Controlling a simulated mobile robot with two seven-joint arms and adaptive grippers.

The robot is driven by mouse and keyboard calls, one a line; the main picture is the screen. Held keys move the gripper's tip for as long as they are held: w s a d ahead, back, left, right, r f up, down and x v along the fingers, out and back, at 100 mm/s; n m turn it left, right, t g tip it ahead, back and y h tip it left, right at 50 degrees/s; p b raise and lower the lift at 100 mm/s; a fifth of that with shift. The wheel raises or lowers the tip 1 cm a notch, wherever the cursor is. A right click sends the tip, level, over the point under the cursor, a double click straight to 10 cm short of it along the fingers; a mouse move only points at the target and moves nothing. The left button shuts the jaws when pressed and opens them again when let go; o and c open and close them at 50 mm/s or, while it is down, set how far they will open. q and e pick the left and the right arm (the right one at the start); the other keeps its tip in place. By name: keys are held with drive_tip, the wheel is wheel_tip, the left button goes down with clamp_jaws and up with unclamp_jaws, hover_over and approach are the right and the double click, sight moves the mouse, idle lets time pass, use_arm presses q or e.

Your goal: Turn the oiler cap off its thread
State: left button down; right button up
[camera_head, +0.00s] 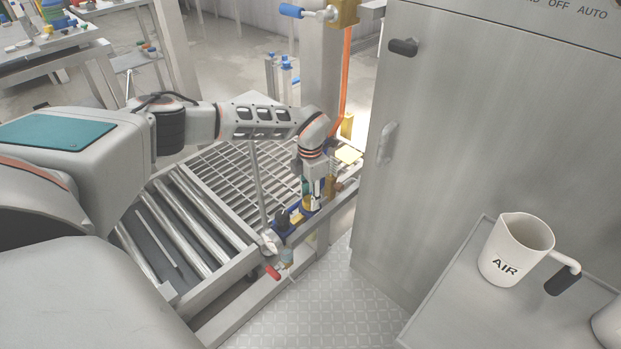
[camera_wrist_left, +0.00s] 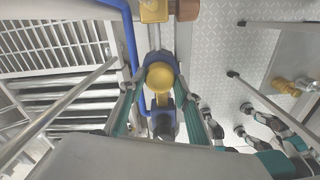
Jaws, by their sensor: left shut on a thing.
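The oiler cap (camera_wrist_left: 160,77) is a round, yellow-brass knob in the middle of the left wrist view, above a blue body. My left gripper (camera_wrist_left: 161,86) is shut on it, one teal-lined finger on each side. In the head view my left gripper (camera_head: 314,190) points down over the blue fittings at the end of the roller conveyor. The cap is too small and covered there to tell apart. The thread under the cap is hidden.
A grey cabinet (camera_head: 480,130) stands close to the right of the conveyor frame. A post with an orange hose (camera_head: 346,75) rises behind the gripper. A white AIR jug (camera_head: 512,250) stands on a side table. Chequered floor (camera_head: 320,300) is clear in front.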

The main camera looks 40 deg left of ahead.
use_arm(q)
drive_tip(key=n, duration=1.1)
drive_tip(key=shift+r+n, duration=0.1)
drive_tip(key=shift+n, duration=0.3)
use_arm(e)
drive_tip(key=shift+w+r, duration=0.1)
use_arm(q)
drive_tip(key=shift+r+p, duration=0.45)
drive_tip(key=shift+r, duration=0.15)
use_arm(e)
drive_tip(key=shift+w+r, duration=0.3)
drive_tip(key=shift+r, duration=0.55)
use_arm(q)
drive_tip(key=shift+r, duration=0.1)
use_arm(e)
drive_tip(key=shift+w, duration=0.1)
use_arm(q)
drive_tip(key=shift+r+p, duration=1.2)
drive_tip(key=shift+r, duration=1)
use_arm(e)
drive_tip(key=shift+t, duration=0.7)
drive_tip(key=shift+w+r, duration=0.35)
drive_tip(key=shift+r, duration=0.45)
drive_tip(key=shift+w+r, duration=0.35)
drive_tip(key=shift+r, duration=0.5)
drive_tip(key=shift+w+r, duration=0.35)
drive_tip(key=shift+r, duration=0.45)
